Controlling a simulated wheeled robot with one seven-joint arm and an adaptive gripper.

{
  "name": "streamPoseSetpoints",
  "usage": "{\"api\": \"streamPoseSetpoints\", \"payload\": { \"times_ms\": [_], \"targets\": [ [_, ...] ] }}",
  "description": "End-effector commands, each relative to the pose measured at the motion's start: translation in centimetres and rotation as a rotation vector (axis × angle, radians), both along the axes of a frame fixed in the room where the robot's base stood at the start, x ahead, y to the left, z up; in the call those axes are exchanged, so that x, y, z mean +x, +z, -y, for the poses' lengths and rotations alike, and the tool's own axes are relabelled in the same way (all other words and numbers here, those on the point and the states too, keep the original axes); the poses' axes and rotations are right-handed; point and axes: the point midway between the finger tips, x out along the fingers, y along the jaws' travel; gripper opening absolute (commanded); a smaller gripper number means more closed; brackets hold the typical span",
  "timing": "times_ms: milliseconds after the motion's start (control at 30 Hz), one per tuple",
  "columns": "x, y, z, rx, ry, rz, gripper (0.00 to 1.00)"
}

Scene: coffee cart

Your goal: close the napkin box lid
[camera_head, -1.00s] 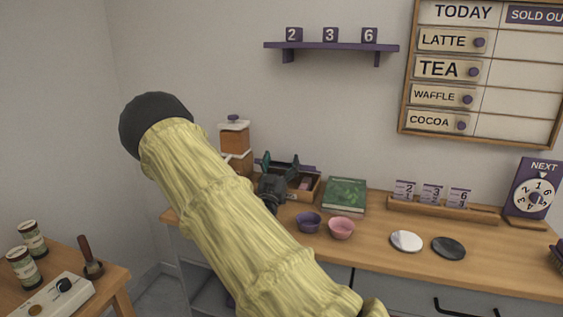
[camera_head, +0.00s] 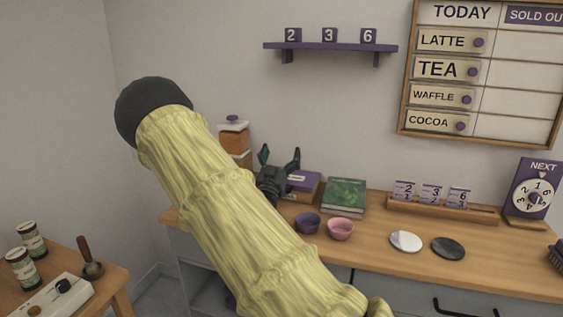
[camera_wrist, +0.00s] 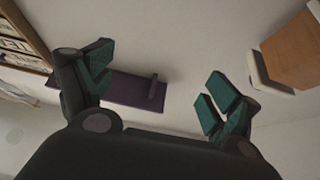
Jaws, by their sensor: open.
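The napkin box (camera_head: 309,193) is a wooden box at the back of the counter, left of the green book. Its purple lid (camera_head: 304,179), with a pale label, lies down over the top, and the inside does not show. Its left part is hidden behind my gripper. My gripper (camera_head: 280,160) is open and empty in front of and above the box's left side, its fingers pointing up. In the wrist view my gripper (camera_wrist: 155,85) shows its two green-padded fingers spread apart, with the box out of view.
A brown canister (camera_head: 234,140) with a pale lid stands left of the box. The green book (camera_head: 344,194) stands close on the right. A purple bowl (camera_head: 307,222) and a pink bowl (camera_head: 341,228) sit in front. A purple shelf (camera_head: 330,46) hangs above.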

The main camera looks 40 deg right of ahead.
Motion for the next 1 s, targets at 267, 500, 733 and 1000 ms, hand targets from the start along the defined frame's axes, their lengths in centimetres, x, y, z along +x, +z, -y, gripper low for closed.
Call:
{"api": "streamPoseSetpoints", "payload": {
  "times_ms": [267, 500, 733, 1000],
  "targets": [
    [-0.1, 4.6, 0.1, 0.0, -0.001, 0.002, 0.89],
    [-0.1, 6.5, 0.1, 0.001, -0.002, 0.0, 0.89],
    [-0.1, 6.7, 0.1, 0.001, -0.002, 0.0, 0.89],
    [-0.1, 6.7, 0.1, 0.001, -0.002, 0.0, 0.89]
  ]
}}
